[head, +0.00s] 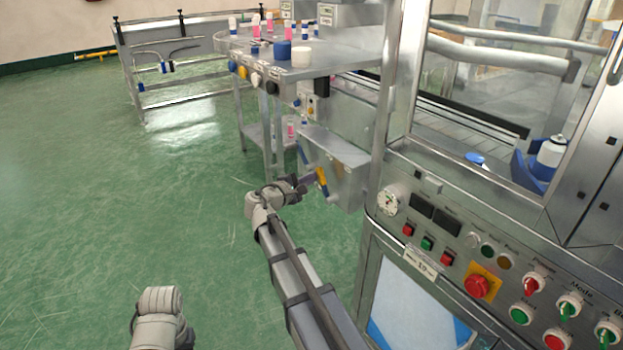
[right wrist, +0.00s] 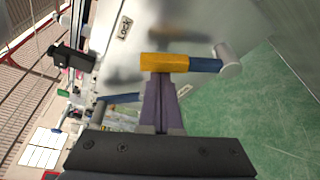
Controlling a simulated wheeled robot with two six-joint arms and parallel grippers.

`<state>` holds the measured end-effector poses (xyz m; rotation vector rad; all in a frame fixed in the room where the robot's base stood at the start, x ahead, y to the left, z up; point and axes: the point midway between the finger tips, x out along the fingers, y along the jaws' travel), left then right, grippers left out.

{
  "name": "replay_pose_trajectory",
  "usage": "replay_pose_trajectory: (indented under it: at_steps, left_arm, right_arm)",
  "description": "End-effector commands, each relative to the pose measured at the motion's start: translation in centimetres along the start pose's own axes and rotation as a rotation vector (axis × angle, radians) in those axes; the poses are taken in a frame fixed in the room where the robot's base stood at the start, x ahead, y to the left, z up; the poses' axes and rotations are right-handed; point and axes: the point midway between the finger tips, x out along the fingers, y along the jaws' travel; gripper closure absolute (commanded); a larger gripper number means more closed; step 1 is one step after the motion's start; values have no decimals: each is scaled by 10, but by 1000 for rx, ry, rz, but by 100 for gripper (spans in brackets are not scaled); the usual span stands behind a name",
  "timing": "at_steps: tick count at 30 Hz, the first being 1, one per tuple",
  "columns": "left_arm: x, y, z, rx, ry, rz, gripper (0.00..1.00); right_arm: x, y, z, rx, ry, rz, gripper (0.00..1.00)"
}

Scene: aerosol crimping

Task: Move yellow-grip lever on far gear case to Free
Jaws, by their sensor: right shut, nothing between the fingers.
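The far gear case (head: 338,150) is a grey metal box on the side of the machine, left of the control panel. Its yellow-grip lever (head: 321,180) shows in the right wrist view as a yellow grip (right wrist: 164,62) on a blue rod, joined to a grey pivot at right. A "Lock" label (right wrist: 124,28) is on the case, up and left of the grip. My right gripper (head: 309,180) is shut and empty, its fingertips (right wrist: 160,78) right at the near edge of the yellow grip. I cannot tell whether they touch. My left gripper is out of view.
Another blue lever (right wrist: 118,98) is left of my fingers in the right wrist view. The control panel (head: 450,245) with buttons stands close right of my right arm. A steel table (head: 335,58) with caps and cans is behind. The green floor at left is clear.

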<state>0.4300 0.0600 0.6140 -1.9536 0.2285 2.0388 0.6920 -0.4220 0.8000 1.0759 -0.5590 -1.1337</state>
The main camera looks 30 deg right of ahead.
Motion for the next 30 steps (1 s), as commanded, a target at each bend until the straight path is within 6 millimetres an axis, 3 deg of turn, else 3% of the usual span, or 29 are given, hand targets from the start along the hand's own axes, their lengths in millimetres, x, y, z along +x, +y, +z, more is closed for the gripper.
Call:
replay_pose_trajectory:
  at_steps: [11,30]
  left_arm:
    - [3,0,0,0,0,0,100]
    - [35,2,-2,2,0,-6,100]
  right_arm:
    - [-4,0,11,107,-2,38,100]
    - [-18,-12,52,639,-1,224,100]
